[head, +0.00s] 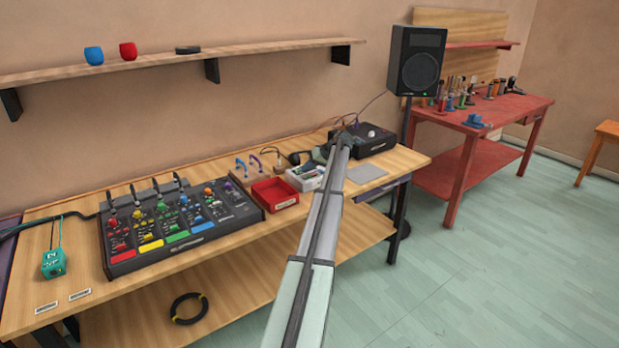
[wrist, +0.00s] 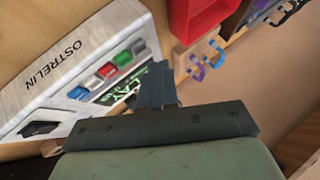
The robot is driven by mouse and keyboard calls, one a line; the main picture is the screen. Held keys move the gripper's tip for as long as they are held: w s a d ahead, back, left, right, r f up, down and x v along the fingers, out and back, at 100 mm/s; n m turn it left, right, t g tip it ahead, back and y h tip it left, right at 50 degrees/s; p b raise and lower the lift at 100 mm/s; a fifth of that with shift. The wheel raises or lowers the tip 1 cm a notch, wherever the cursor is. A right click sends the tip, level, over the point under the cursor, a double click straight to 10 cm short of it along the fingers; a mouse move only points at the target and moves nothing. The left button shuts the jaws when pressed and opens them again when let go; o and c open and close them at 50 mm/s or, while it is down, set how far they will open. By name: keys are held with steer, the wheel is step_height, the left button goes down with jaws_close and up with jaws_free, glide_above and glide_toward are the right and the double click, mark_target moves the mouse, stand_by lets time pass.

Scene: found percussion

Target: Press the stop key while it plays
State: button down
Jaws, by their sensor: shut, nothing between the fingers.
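The light-coloured player, marked OSTRELIN (wrist: 62,62), is at the left of the wrist view with a row of small keys: a blue key (wrist: 79,92), a red key (wrist: 106,71), a green key (wrist: 122,58) and grey ones. Its dark display shows green letters ending in "LAY". I cannot read which key is stop. In the head view the player (head: 296,184) stands on the bench beside the red tray. My gripper (wrist: 157,70) is shut and empty, its fingertips close to the display's end; contact is unclear. My arm hides part of the player's right side in the head view.
The red tray (head: 266,206) and small coloured hooks (head: 254,162) are close by. A black mixer with coloured pads (head: 134,253) fills the bench's left part. A black box (head: 374,147) and grey pad (head: 367,174) are to the right. A speaker (head: 399,57) stands behind.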

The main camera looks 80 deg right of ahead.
steer(key=shift+f, duration=1)
stand_by(1.4)
steer(key=shift+r, duration=3.3)
